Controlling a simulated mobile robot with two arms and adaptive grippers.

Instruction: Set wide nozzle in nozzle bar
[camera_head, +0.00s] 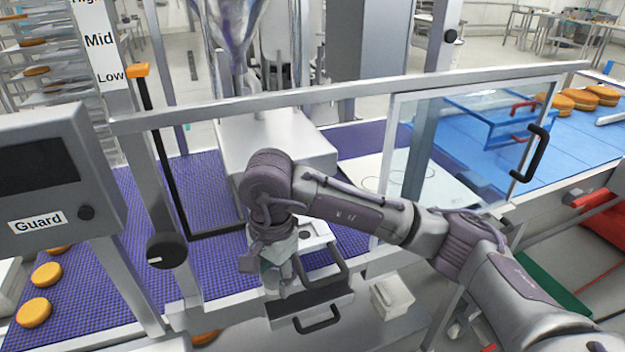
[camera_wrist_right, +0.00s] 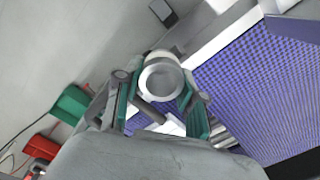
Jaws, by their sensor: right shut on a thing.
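My right gripper (camera_head: 278,280) points down at the front edge of the machine, beside a metal bar with a dark handle (camera_head: 318,318), which may be the nozzle bar. In the right wrist view, the green-padded fingers of the gripper (camera_wrist_right: 165,110) are closed about a pale grey round nozzle (camera_wrist_right: 163,80) with a ring-shaped end. I cannot tell whether the nozzle touches the bar. In the head view the gripper hides most of it. My left gripper is not in view.
A purple mesh belt (camera_head: 130,230) runs under the steel filling head (camera_head: 275,145), with orange rounds (camera_head: 35,312) at left. A clear guard door (camera_head: 465,135) stands at right over a blue belt (camera_head: 590,140). A steel rail (camera_head: 350,90) crosses behind my right arm.

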